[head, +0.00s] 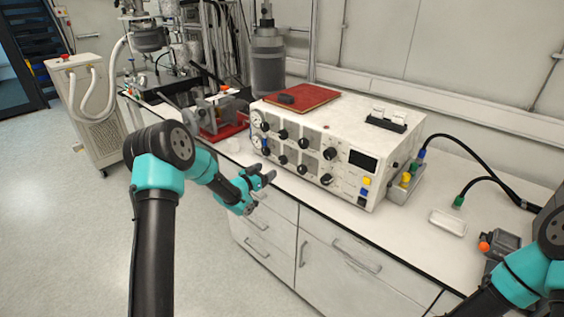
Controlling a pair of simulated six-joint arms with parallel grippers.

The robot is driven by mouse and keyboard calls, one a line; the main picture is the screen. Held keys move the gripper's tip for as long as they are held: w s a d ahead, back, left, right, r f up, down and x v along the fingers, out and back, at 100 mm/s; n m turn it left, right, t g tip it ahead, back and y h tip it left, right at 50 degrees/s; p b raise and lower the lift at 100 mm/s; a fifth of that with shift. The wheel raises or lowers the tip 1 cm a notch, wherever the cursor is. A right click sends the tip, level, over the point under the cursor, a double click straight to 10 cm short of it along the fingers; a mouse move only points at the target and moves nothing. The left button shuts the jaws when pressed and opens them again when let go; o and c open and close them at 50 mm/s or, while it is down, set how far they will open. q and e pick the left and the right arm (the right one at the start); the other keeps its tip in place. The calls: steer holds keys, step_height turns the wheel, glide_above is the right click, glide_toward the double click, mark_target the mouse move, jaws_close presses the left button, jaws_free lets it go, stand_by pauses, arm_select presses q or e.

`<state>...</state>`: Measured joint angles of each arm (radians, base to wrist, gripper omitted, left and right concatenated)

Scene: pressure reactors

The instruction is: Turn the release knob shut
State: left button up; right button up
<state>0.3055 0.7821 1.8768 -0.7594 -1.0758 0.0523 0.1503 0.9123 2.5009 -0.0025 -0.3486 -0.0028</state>
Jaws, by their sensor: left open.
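A white control box (345,178) stands on the bench, with two rows of black knobs (304,142) on its front. A round gauge (257,121) and a small blue part (265,143) sit at the left end of that front. I cannot tell which knob is the release knob or how it is turned. My left gripper (268,177) is open and empty, in front of the box's lower left part and apart from the knobs. My right arm shows at the lower right; its gripper is not in view.
A red book (312,97) with a black item lies on the box. Cables plug in at its right end. A white tray (447,223) and a grey device with an orange knob (484,246) lie to the right. A red-based stand (217,133) is to the left.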

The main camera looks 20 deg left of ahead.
mark_target(281, 161)
arm_select(q)
steer(key=x, duration=1)
steer(key=c, duration=0.9)
